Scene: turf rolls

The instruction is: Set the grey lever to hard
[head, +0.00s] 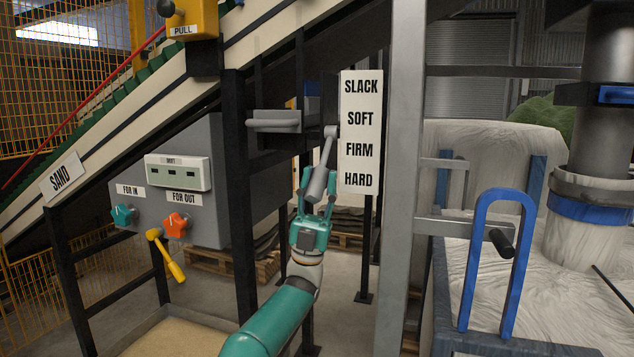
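The grey lever (320,170) hangs from a pivot beside the white label plate (360,130), which reads SLACK, SOFT, FIRM, HARD from top to bottom. The lever points down and slightly left, its thick grip end at about the height of HARD. My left gripper (316,200) comes up from below, with its teal fingers on either side of the grip's lower end. The fingers look spread, with narrow gaps beside the grip; contact is hard to judge. My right gripper is out of view.
A grey horizontal handle (275,121) sits left of the lever. A grey box (220,215) with teal and orange knobs stands further left under the sloping conveyor. A pale post (402,190) rises right of the plate. A blue hoop handle (500,250) stands at right.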

